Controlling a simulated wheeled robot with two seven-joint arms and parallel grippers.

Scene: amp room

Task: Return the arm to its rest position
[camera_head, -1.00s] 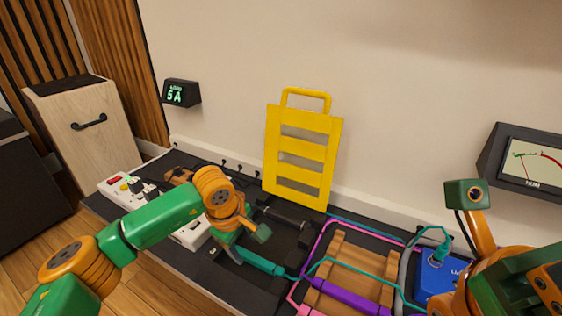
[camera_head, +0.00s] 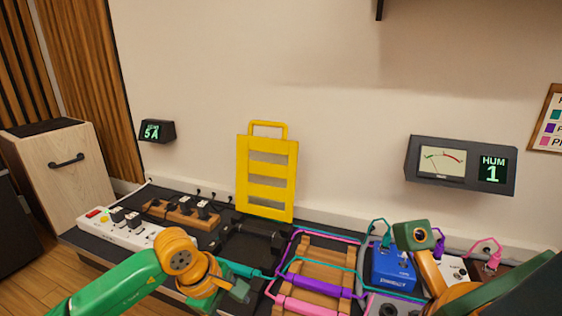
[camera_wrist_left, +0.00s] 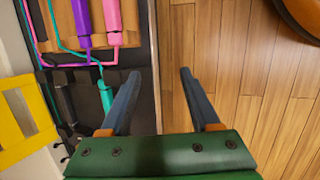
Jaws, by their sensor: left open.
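My left arm comes in from the lower left of the head view. Its gripper (camera_head: 236,291) is low in front of the black board, its jaws partly hidden by the orange wrist. In the left wrist view the two blue-grey fingers (camera_wrist_left: 160,72) are spread apart with nothing between them, one over the board's edge and one over the wooden floor. Of my right arm, only orange and green links and a small block with a lens show at the lower right of the head view; its gripper fingers are out of sight.
Near the left arm are a white power strip (camera_head: 110,230), a wooden plug block (camera_head: 182,213) and a yellow slotted panel (camera_head: 266,172). A wooden rack (camera_head: 318,258) with coloured cables and a blue pedal (camera_head: 393,266) lie right of it. Floor (camera_wrist_left: 238,65) is clear beyond the edge.

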